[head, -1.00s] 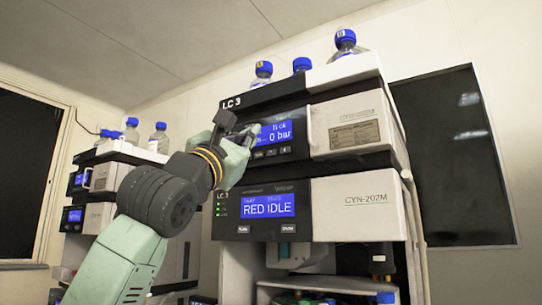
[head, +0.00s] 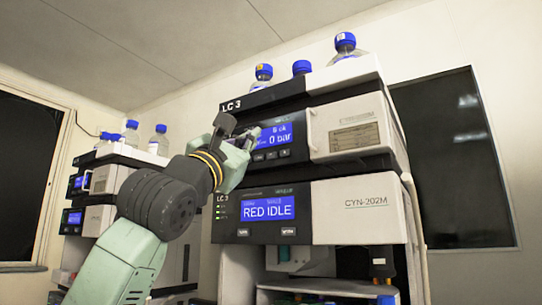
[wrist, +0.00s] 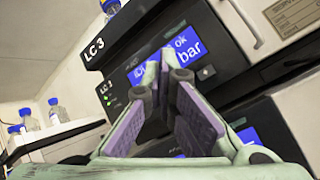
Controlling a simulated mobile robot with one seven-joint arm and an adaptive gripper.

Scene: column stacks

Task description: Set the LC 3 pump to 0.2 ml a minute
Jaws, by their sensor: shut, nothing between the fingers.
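The LC 3 stack carries an upper module, whose blue display (head: 274,136) reads "0 bar" with "ok" above it. A row of small dark buttons (head: 271,155) sits under that display. My gripper (head: 250,135) is in front of the display's left part and hides the start of its text. In the wrist view the fingers of my gripper (wrist: 165,72) meet at the tips, shut and empty, over the display (wrist: 186,52). I cannot tell whether the tips touch the panel. The flow setting is not readable.
Blue-capped bottles (head: 346,45) stand on top of the stack. Another instrument stack (head: 110,180) stands at the left behind my arm. A dark panel (head: 453,160) is on the right wall.

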